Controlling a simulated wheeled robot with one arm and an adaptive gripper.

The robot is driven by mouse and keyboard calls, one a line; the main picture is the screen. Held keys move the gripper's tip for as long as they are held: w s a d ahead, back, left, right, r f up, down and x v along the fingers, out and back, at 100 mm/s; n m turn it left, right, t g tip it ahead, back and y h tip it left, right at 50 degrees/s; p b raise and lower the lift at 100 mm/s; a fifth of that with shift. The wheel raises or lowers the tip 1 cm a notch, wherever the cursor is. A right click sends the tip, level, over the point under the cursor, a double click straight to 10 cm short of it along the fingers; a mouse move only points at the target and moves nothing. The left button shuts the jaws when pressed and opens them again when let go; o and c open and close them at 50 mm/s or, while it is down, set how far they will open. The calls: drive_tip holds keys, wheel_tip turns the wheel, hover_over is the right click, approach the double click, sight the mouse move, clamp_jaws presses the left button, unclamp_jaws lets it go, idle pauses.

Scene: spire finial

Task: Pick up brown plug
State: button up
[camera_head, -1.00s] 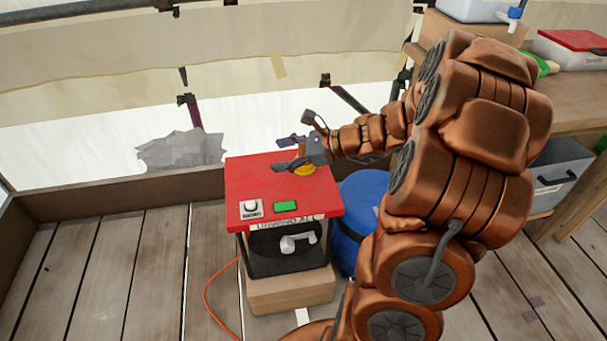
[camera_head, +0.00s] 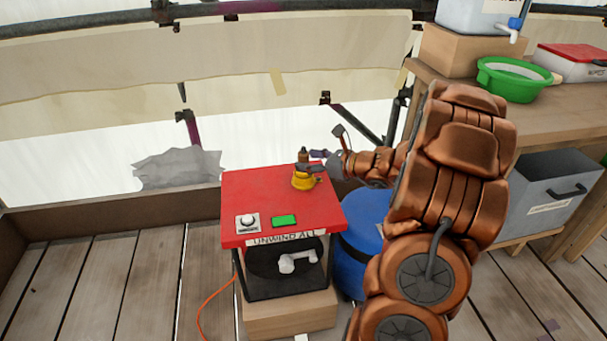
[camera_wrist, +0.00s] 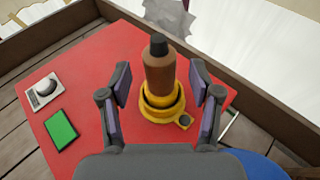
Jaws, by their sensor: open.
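The brown plug (camera_wrist: 160,72) has a dark top and stands upright in a yellow ring-shaped holder (camera_wrist: 163,104) on the red box top. In the head view the brown plug (camera_head: 303,156) shows above the yellow holder (camera_head: 303,180), near the back right of the red top. My gripper (camera_wrist: 161,85) is open, with one finger on each side of the plug and gaps visible between fingers and plug. In the head view my gripper (camera_head: 316,162) reaches in from the right. It holds nothing.
The red box top (camera_head: 255,192) carries a green button (camera_head: 284,221) and a white knob (camera_head: 246,223) at the front left. A blue drum (camera_head: 362,240) stands right of the box. A wooden shelf (camera_head: 550,108) with containers is at right. Bare floorboards lie at left.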

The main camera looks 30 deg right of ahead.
drive_tip(key=shift+x, duration=1.15)
drive_tip(key=shift+c, duration=0.3)
clamp_jaws()
